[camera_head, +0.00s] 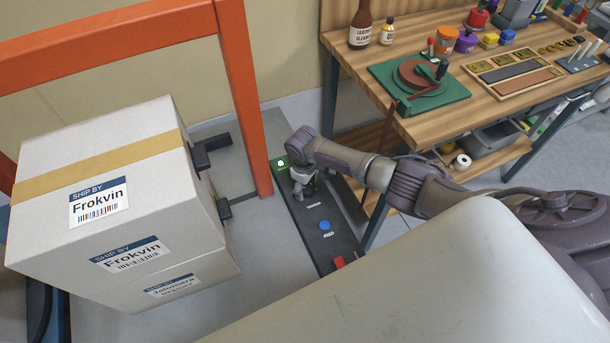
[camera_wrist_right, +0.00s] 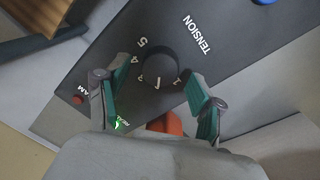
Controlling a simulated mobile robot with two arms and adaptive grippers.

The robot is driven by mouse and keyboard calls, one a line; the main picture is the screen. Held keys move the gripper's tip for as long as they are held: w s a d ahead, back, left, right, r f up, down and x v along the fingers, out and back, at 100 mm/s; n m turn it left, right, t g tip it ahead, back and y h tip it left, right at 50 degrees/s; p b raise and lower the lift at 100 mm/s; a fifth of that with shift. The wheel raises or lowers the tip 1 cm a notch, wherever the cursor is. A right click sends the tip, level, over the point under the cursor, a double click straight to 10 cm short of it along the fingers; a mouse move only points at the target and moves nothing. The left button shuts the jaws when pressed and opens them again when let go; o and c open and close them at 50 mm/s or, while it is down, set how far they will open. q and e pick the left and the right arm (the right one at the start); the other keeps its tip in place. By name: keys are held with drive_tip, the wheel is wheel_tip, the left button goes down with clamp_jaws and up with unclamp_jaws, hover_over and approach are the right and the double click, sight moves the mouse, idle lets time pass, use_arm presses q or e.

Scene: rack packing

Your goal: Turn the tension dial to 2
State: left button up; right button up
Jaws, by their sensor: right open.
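The dark control panel (camera_head: 345,240) stands beside the orange frame. In the right wrist view the round black tension dial (camera_wrist_right: 160,66) sits on the panel (camera_wrist_right: 105,50), by the white word TENSION. White numbers ring the dial; 5, 4 and 1 can be read. The small white marks between 3 and 1 are blurred, so I cannot tell the setting. My right gripper (camera_wrist_right: 156,72) is open, with one finger on each side of the dial; I cannot tell whether they touch it. In the head view my right gripper (camera_head: 303,187) covers the dial. My left gripper is out of view.
The panel also bears a blue FEED button (camera_head: 325,225), a red part (camera_head: 338,262) and a green light (camera_head: 281,163). Stacked boxes (camera_head: 95,150) and the orange frame (camera_head: 245,100) stand left. A wooden workbench (camera_head: 425,125) with tools stands right.

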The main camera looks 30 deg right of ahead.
sight(305, 190)
wheel_tip(305, 190, up, 11)
drive_tip(key=shift+s+a, duration=0.15)
drive_tip(key=shift+a, duration=0.15)
idle(0.5)
